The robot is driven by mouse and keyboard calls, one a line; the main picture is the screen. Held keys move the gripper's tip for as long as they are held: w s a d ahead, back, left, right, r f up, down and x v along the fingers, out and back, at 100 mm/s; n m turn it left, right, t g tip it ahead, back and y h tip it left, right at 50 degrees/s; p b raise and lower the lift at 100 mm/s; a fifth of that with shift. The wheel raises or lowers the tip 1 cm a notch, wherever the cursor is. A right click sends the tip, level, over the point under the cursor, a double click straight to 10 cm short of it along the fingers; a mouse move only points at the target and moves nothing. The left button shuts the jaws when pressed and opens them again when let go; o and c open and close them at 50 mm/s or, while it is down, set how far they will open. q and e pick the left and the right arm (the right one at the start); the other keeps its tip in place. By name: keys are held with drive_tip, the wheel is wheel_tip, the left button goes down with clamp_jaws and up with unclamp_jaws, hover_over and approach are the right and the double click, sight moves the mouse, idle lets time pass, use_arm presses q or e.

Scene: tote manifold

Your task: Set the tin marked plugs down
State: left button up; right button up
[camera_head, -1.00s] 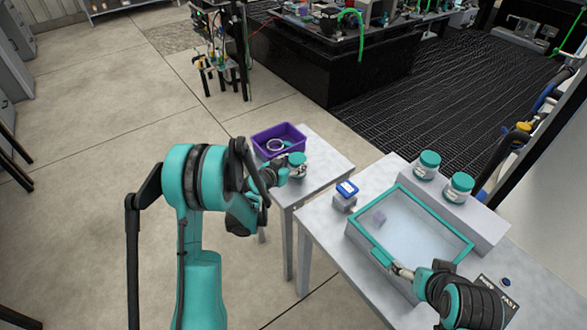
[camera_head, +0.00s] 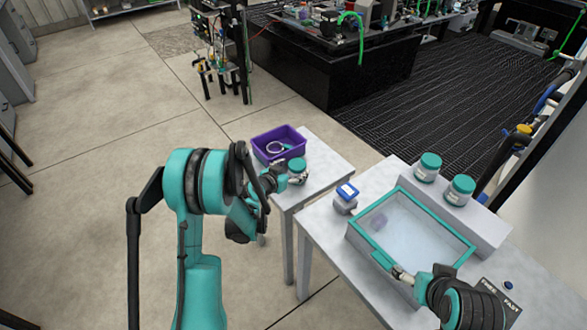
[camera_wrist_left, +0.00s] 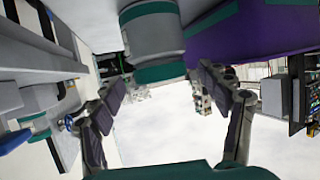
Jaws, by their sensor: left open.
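A tin with a teal lid (camera_head: 297,165) stands upright on the small side table, in front of the purple bin; I cannot read its marking. My left gripper (camera_head: 286,179) is close beside it. In the left wrist view the tin (camera_wrist_left: 152,42) is at the top, beyond the spread fingers of my open left gripper (camera_wrist_left: 172,115), with a clear gap between them. Two similar teal-lidded tins (camera_head: 428,167) (camera_head: 459,190) stand on a grey ledge behind the tote. My right gripper (camera_head: 402,273) is at the tote's front rim; its fingers are too small to judge.
The purple bin (camera_head: 262,152) on the side table holds a pale ring. The teal-rimmed tote (camera_head: 445,238) on the larger table has a small block (camera_head: 389,224) inside. A blue-lidded container (camera_head: 346,198) stands left of it. The side table's right part is bare.

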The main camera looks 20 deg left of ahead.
use_arm(q)
drive_tip(key=p+v, duration=0.1)
drive_tip(key=v, duration=1.1)
drive_tip(key=s+d+r+g, duration=0.4)
drive_tip(key=s+d+r, duration=0.3)
drive_tip(key=s+r, duration=0.15)
drive_tip(key=s+r+n+g+y, duration=0.1)
drive_tip(key=s+n+g+y, duration=0.1)
drive_tip(key=s, duration=1.4)
drive_tip(key=shift+s+r+n+y, duration=0.2)
drive_tip(key=shift+n+y, duration=0.3)
drive_tip(key=shift+y, duration=0.3)
drive_tip(key=shift+w+a, duration=0.1)
